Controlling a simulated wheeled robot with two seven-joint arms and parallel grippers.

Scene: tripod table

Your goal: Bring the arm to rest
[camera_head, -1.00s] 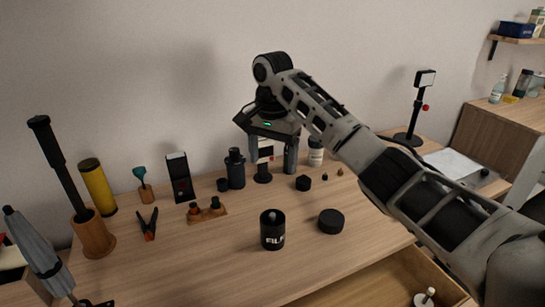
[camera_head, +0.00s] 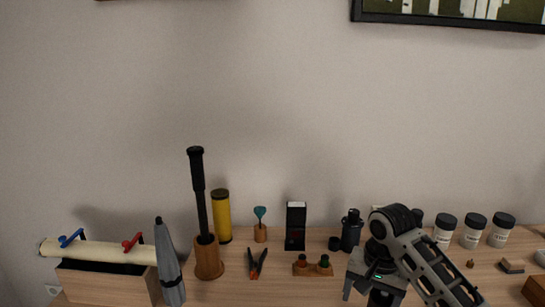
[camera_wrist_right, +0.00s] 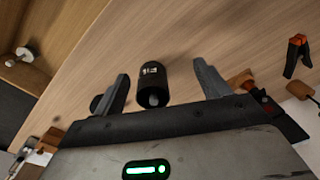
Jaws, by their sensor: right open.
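My right arm (camera_head: 437,268) comes in from the lower right in the head view. Its gripper (camera_head: 375,290) points down over the table at the bottom edge, and its fingertips are cut off there. In the right wrist view the gripper (camera_wrist_right: 161,72) is open, its two grey fingers wide apart with nothing held. A black film canister (camera_wrist_right: 151,75) with white lettering shows between the fingers in that picture, apparently on the table beyond them. A round black lid (camera_wrist_right: 97,103) is partly hidden behind the left finger. My left gripper is not in view.
Along the table's back stand a dark rod in a wooden holder (camera_head: 208,258), a yellow tube (camera_head: 222,216), a black box (camera_head: 295,227), a dark monocular (camera_head: 351,231) and several jars (camera_head: 445,229). A grey folded umbrella (camera_head: 168,265) stands left. An open drawer (camera_wrist_right: 25,75) shows.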

